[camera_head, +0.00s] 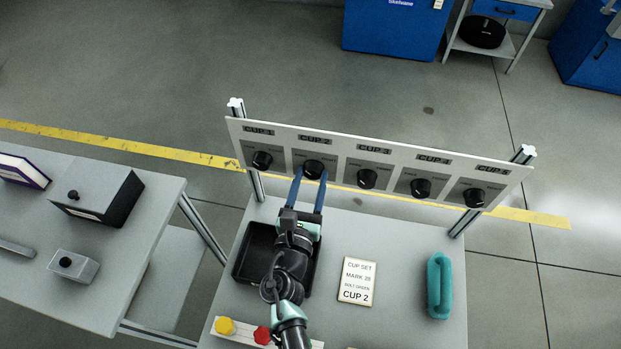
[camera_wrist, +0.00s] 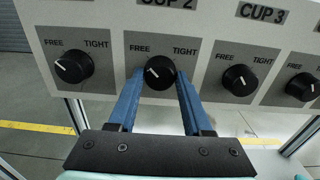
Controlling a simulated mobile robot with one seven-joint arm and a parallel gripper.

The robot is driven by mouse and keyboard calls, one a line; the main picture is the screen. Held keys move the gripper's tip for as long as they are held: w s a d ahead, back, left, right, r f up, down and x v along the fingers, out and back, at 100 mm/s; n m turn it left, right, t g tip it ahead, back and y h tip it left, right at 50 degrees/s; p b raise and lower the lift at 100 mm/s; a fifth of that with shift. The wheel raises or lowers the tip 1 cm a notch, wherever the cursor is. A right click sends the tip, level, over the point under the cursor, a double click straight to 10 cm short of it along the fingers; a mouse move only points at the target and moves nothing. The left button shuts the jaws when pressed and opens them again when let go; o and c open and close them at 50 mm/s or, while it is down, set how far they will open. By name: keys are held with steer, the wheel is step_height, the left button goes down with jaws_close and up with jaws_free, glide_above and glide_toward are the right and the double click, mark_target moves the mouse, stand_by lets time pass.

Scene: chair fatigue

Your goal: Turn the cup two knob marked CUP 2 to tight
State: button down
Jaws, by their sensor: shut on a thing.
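The CUP 2 knob (camera_head: 313,169) is a round black knob on a white upright panel. In the wrist view the same knob (camera_wrist: 159,73) has FREE at its upper left and TIGHT at its upper right. Its white pointer line leans to the upper left, toward FREE. My gripper (camera_head: 310,175) reaches the panel with its blue fingers on either side of this knob. In the wrist view the fingers (camera_wrist: 158,84) are shut on the knob, and their tips partly cover its sides.
The CUP 1 knob (camera_wrist: 73,66) and CUP 3 knob (camera_wrist: 239,80) sit close on either side. A black tray (camera_head: 244,266), a CUP 2 card (camera_head: 357,281) and a teal object (camera_head: 439,285) are on the table. Yellow (camera_head: 225,326) and red (camera_head: 262,335) knobs are near the front.

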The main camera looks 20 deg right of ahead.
steer(key=shift+f+m+b, duration=0.1)
steer(key=shift+m+b, duration=0.3)
steer(key=shift+b, duration=0.05)
steer(key=m+b, duration=0.2)
steer(key=m, duration=0.1)
steer(key=shift+f+b, duration=0.1)
steer(key=shift+b, duration=0.25)
steer(key=m+b, duration=0.4)
steer(key=m, duration=0.1)
steer(key=shift+m, duration=0.3)
steer(key=m+b, duration=0.4)
steer(key=m, duration=0.1)
steer(key=shift+m+b, duration=1.2)
steer(key=shift+m, duration=0.5)
steer(key=shift+r, duration=0.2)
steer(key=shift+c, duration=1.6)
jaws_free()
